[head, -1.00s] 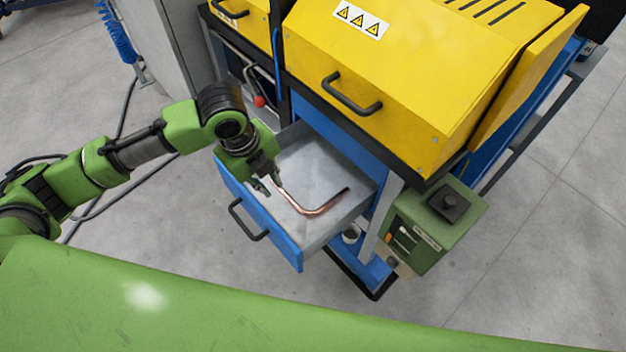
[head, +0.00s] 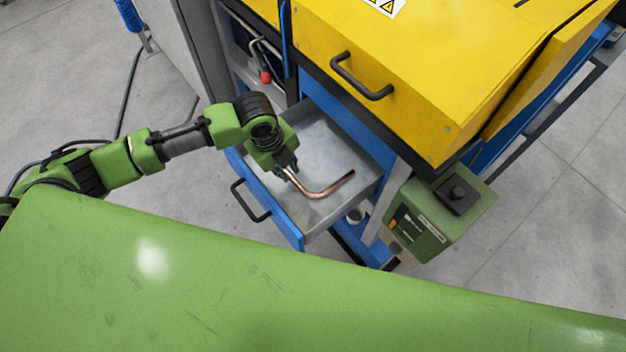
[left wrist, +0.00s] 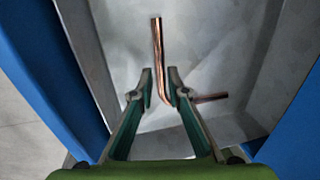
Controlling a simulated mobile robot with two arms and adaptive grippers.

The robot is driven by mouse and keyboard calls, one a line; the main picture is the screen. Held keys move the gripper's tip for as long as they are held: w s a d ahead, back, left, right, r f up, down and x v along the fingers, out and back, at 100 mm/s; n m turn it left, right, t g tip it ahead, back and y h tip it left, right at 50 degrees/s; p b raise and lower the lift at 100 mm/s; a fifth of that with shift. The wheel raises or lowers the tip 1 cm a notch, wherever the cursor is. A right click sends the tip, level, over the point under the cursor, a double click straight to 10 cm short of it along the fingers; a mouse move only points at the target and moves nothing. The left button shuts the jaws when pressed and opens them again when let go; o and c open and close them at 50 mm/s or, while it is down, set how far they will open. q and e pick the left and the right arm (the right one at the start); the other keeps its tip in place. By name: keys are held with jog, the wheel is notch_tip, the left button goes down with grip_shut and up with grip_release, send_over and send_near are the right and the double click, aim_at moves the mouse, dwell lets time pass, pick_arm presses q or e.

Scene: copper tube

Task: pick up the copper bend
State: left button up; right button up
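The copper bend (head: 316,194) is a thin bent copper tube lying in the open drawer (head: 325,140). My left gripper (head: 288,172) is low in the drawer, over the tube's left end in the head view. In the left wrist view the copper bend (left wrist: 158,50) runs between the two fingertips of the left gripper (left wrist: 160,86), with a small gap on each side. The fingers are open. The tube's other leg passes behind the right finger and shows to its right. My right gripper is not in view.
The drawer's grey walls and blue front (head: 270,205) with a black handle (head: 250,200) surround the gripper. A yellow machine cover (head: 430,70) stands above and behind the drawer. A green control box (head: 437,218) is to the right.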

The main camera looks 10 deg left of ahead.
aim_at(291, 177)
pick_arm(q)
jog(key=shift+w+d+f, duration=0.1)
jog(key=shift+w+f, duration=0.05)
jog(key=shift+f, duration=0.6)
jog(key=shift+w+d+f, duration=0.1)
jog(key=shift+f, duration=0.65)
grip_shut()
